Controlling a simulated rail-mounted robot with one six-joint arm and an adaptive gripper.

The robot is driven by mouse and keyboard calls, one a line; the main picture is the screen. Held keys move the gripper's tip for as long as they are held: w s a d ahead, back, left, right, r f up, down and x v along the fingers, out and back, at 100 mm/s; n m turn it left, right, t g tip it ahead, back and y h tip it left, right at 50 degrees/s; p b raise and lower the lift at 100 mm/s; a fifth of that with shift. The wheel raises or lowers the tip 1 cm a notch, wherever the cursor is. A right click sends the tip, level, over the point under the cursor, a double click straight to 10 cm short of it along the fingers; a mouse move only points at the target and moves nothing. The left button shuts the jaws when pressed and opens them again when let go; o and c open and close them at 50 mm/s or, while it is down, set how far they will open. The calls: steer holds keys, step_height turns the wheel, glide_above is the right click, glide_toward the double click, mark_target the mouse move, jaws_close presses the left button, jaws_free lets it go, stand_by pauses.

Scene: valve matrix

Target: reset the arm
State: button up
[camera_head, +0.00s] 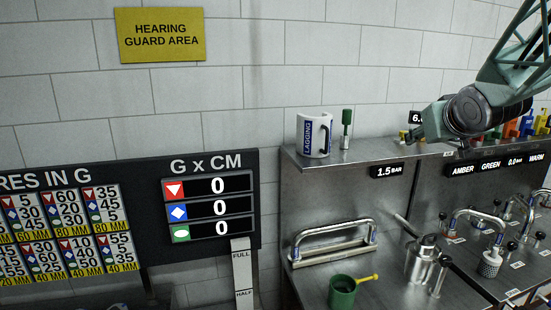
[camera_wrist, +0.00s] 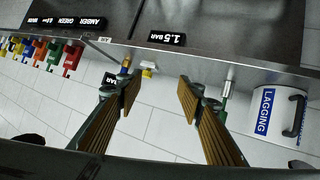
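My arm comes in from the top right of the head view. My gripper (camera_head: 418,130) is at the shelf's height, to the right of the white LAGGING mug (camera_head: 308,133). In the wrist view my gripper (camera_wrist: 158,83) has its two tan-padded fingers spread wide, with nothing between them. The mug (camera_wrist: 268,116) shows at the right of that view, apart from the fingers. Part of a small yellow item (camera_wrist: 148,71) shows just past the gap. My arm hides part of the shelf's right side.
A green-topped item (camera_head: 346,125) stands on the steel shelf (camera_head: 365,152) beside the mug. Coloured items (camera_head: 525,122) line the shelf at right. Below are a green cup (camera_head: 342,292), a steel vessel (camera_head: 420,262) and taps (camera_head: 489,264). The wall above the mug is clear.

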steer(key=s+a+f+g+y+b, duration=0.1)
steer(key=s+a+f, duration=0.4)
steer(key=s, duration=1.2)
steer(key=s+a+f+g+b, duration=0.3)
steer(key=s+a+f, duration=0.3)
steer(key=s, duration=1.1)
steer(key=s+a+f+g+y+b, duration=0.1)
steer(key=s+a+f+g, duration=0.3)
steer(key=s+a, duration=0.7)
steer(key=s+f+b, duration=0.1)
steer(key=s, duration=0.5)
steer(key=shift+f+y, duration=0.15)
steer(key=shift+y, duration=0.15)
